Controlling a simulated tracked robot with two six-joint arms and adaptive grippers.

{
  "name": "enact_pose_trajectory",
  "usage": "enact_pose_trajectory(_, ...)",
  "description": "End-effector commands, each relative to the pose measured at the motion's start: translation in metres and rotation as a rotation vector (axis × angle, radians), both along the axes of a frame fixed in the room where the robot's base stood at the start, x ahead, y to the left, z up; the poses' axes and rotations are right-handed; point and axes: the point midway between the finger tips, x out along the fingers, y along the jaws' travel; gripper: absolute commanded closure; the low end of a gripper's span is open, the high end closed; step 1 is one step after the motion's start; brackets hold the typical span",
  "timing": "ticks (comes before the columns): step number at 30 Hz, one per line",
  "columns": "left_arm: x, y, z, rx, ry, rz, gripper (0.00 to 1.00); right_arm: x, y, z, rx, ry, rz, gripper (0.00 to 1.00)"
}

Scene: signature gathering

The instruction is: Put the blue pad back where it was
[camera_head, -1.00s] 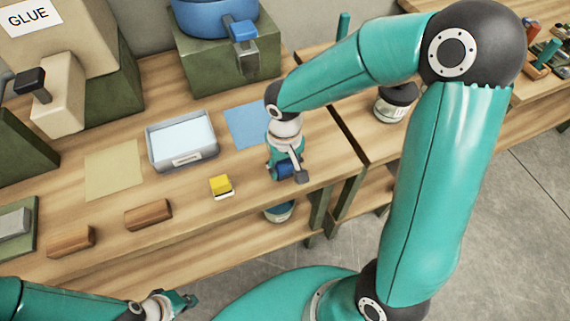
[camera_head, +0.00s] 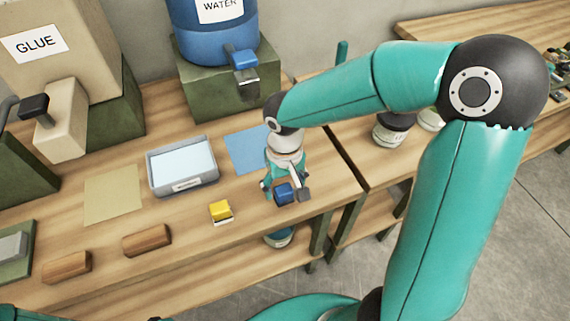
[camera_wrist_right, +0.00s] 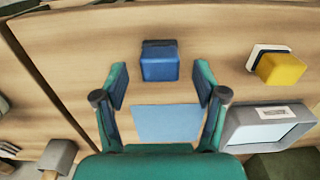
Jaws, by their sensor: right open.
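The blue pad (camera_head: 284,193), a small block with a darker edge, lies on bare wood near the bench's front edge. In the right wrist view the blue pad (camera_wrist_right: 159,64) is centred between and slightly ahead of the spread fingertips, with gaps at both sides. My right gripper (camera_head: 285,190) is open and empty, over the pad; its fingers (camera_wrist_right: 160,84) also show in the wrist view. A flat blue sheet (camera_head: 246,150) lies behind the pad, apart from it. My left gripper is out of view.
A yellow pad (camera_head: 220,210) sits left of the blue one. A grey tray (camera_head: 184,186) stands behind it. A yellowish sheet (camera_head: 112,194) and two wooden blocks (camera_head: 147,240) lie further left. The blue water container (camera_head: 212,30) stands on a green box (camera_head: 200,82) behind.

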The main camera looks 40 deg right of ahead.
Motion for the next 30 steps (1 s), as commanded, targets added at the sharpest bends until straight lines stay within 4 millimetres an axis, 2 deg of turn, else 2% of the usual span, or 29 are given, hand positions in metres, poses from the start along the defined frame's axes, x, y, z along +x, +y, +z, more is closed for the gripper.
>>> enact_pose_trajectory(1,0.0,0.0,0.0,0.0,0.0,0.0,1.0,0.002,0.0,0.012,-0.001,-0.008,0.0,0.29)
enact_pose_trajectory(6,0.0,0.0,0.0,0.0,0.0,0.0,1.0,0.002,0.0,0.047,0.0,-0.007,0.0,0.29)
enact_pose_trajectory(12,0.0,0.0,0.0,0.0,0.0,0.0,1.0,0.001,0.0,0.077,0.0,-0.003,0.001,0.29)
enact_pose_trajectory(18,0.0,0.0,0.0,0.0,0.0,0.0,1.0,0.001,0.0,0.087,0.0,-0.001,0.002,0.29)
enact_pose_trajectory(30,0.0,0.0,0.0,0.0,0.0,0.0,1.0,0.001,0.0,0.087,0.0,0.0,0.002,0.29)
